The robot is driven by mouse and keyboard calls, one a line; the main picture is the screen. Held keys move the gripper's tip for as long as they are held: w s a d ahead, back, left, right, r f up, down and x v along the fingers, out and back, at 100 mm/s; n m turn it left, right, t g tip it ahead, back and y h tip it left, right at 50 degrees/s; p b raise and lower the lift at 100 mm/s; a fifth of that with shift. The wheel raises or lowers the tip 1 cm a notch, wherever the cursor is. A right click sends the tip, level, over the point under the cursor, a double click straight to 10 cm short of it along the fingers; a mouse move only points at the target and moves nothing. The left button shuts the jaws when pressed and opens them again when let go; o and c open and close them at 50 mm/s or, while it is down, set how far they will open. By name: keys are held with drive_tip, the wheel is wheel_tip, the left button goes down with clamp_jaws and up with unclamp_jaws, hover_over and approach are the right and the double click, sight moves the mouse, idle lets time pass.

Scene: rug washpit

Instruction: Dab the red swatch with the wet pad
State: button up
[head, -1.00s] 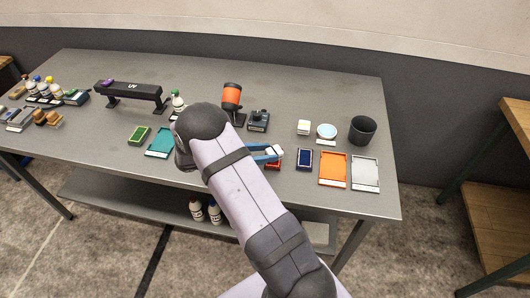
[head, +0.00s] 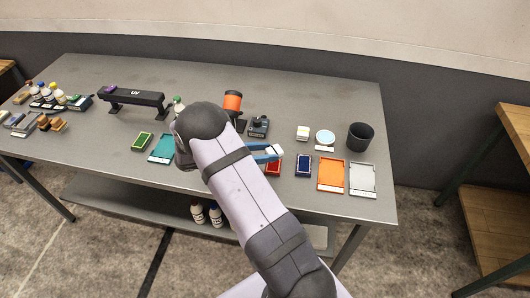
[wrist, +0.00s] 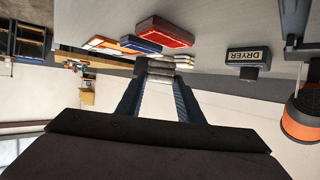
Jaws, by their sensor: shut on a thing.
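My gripper (head: 267,152) has blue fingers and is shut on a small white pad (head: 277,149). In the wrist view my gripper (wrist: 160,72) shows the pale pad (wrist: 160,66) between its fingertips. The red swatch (head: 273,169) lies on the grey table just in front of the pad in the head view. It shows whole in the wrist view (wrist: 165,32), with a visible gap between it and the pad. Whether the pad is wet cannot be told. My arm hides part of the table left of the gripper.
A dark blue swatch (head: 303,167), an orange tray (head: 331,175) and a pale tray (head: 363,179) lie right of the red swatch. Behind are a round dish (head: 325,137), a black cup (head: 360,137) and the dryer with its dark base (head: 258,127).

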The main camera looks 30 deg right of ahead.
sight(265, 167)
drive_tip(key=shift+r+p, duration=1.35)
drive_tip(key=shift+r, duration=0.4)
drive_tip(key=shift+f, duration=0.15)
drive_tip(key=shift+f+b, duration=1.9)
drive_tip(key=shift+f, duration=0.95)
drive_tip(key=shift+f+b, duration=0.35)
drive_tip(key=shift+f, duration=0.25)
drive_tip(key=shift+r, duration=0.1)
wheel_tip(265, 167, up, 7)
drive_tip(key=p, duration=0.6)
